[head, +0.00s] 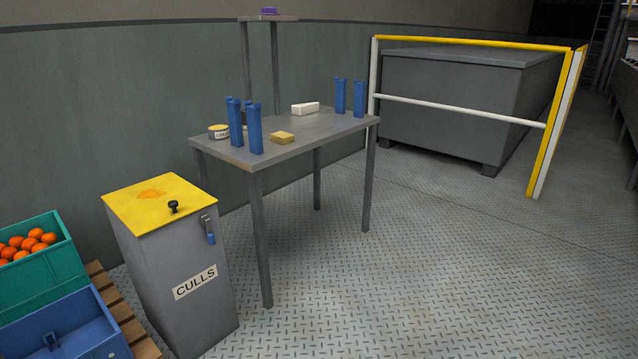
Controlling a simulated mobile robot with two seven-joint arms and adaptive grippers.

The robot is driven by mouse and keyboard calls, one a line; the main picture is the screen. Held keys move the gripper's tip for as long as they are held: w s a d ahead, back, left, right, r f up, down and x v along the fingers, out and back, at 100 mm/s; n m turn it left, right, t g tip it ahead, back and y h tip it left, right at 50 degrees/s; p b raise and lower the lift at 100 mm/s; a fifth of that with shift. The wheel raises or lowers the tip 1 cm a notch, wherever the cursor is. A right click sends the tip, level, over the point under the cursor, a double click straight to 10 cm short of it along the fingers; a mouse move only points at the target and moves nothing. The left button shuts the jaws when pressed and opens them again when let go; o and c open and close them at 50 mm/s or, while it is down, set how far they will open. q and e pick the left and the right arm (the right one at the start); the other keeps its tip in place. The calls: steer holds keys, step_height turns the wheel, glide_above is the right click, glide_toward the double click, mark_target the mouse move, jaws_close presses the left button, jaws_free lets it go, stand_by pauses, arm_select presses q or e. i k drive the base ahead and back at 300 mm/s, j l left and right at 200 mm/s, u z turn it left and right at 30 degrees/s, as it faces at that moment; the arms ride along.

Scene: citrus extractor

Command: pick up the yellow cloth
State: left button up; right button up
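A small folded yellow item (282,138), which looks like the yellow cloth, lies flat near the front edge of the grey table (312,132). It is just right of a pair of upright blue posts (255,128). Nothing covers it. Neither of my grippers is in view.
A purple item (269,11) lies on a high shelf. A grey CULLS bin (172,262) stands front left, beside crates (40,280). The right floor is clear.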

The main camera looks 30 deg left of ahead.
mark_target(282, 138)
steer(key=u, duration=1.15)
